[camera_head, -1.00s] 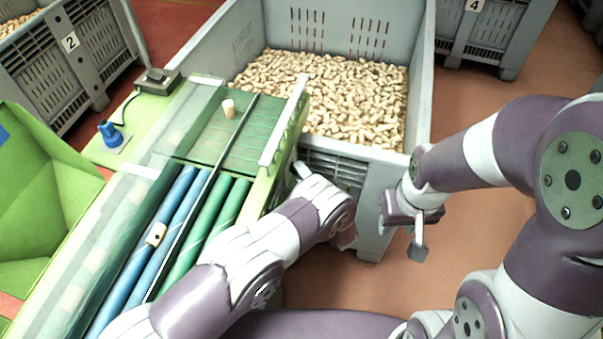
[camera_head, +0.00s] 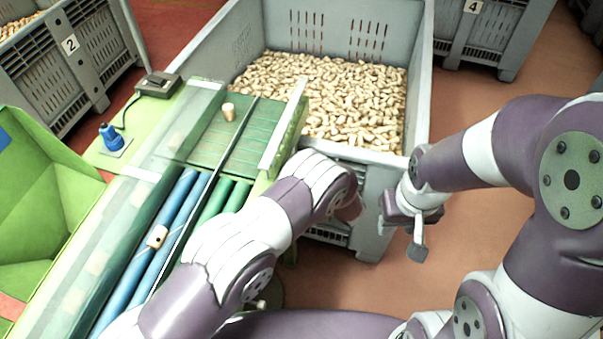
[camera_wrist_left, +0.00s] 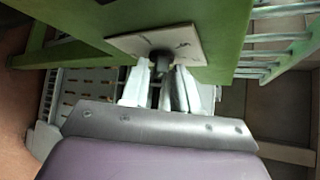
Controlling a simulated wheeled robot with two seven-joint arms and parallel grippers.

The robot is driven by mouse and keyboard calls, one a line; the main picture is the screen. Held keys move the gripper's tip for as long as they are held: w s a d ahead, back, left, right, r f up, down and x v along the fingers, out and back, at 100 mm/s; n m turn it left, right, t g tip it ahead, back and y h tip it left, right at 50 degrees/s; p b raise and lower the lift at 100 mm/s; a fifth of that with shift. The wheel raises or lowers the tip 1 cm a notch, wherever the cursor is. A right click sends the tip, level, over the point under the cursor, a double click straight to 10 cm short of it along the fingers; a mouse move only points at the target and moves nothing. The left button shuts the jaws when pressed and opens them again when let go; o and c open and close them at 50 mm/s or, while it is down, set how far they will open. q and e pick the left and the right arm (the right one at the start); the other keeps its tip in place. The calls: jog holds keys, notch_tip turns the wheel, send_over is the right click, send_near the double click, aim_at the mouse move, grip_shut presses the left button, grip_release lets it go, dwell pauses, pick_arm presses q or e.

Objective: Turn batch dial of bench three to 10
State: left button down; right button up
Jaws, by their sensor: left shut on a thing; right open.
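In the left wrist view a dark round dial (camera_wrist_left: 160,57) sits on a square pale plate (camera_wrist_left: 178,44) with small marks, fixed to a green bench frame (camera_wrist_left: 222,42). My left gripper (camera_wrist_left: 161,82) has its two pale fingers around the dial, shut on it. The marks are too small to read, so the setting cannot be told. In the head view my left arm hides this gripper and the dial. My right gripper (camera_head: 402,232) is open and empty over the floor, right of the large grey crate (camera_head: 378,185).
Open floor lies right.

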dwell(0.5)
pick_arm(q)
jog(key=c, duration=1.1)
grip_release()
jog(key=shift+w+a, duration=0.1)
pick_arm(e)
jog(key=shift+w+a, duration=0.1)
